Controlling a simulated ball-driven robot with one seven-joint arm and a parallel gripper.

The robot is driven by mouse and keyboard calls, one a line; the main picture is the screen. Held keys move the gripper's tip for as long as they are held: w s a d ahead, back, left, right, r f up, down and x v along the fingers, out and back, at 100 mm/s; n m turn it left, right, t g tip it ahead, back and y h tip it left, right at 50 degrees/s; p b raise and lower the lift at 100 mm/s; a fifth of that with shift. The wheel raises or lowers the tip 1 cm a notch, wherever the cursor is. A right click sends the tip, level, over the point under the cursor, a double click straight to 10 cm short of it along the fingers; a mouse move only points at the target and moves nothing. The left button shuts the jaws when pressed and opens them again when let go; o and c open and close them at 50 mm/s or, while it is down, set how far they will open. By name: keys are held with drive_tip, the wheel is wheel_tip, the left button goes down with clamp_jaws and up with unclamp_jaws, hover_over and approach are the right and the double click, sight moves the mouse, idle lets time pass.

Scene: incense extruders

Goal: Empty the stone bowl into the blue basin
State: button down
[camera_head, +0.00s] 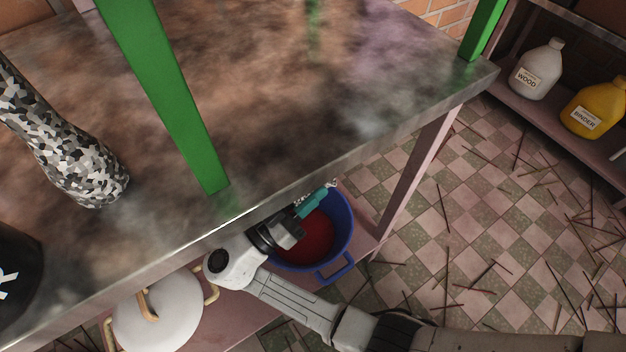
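The blue basin (343,238) stands on the pink lower shelf under the table, with dark red material inside. My gripper (318,199) reaches under the table's front edge, above the basin's upper left part. Its teal fingers look close together, but I cannot tell whether they are open or shut. A small speckled grey-white piece shows at the fingertips, partly hidden by the table edge. I cannot tell whether it is the stone bowl. No whole stone bowl is visible.
The metal table (300,110) overhangs the shelf, with green posts (165,95) and a mosaic vase (80,160). A white lidded pot (160,315) stands left of the basin. WOOD (537,70) and BINDER (597,108) bottles stand at right. Sticks litter the tiled floor.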

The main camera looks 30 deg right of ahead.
drive_tip(key=shift+r, duration=0.65)
drive_tip(key=shift+s+d+f+m+y, duration=0.15)
drive_tip(key=shift+d+f+m+y, duration=0.2)
drive_tip(key=shift+y, duration=0.25)
drive_tip(key=s+d+f+m+t+y+b, duration=0.1)
drive_tip(key=d+f+m+y+b, duration=0.15)
drive_tip(key=f+y, duration=0.45)
drive_tip(key=d+f+m+t+y+b, duration=0.1)
drive_tip(key=d+f+m+y+b, duration=0.15)
drive_tip(key=y, duration=0.95)
drive_tip(key=r+p, duration=0.5)
drive_tip(key=p, duration=0.2)
drive_tip(key=shift+s, duration=0.2)
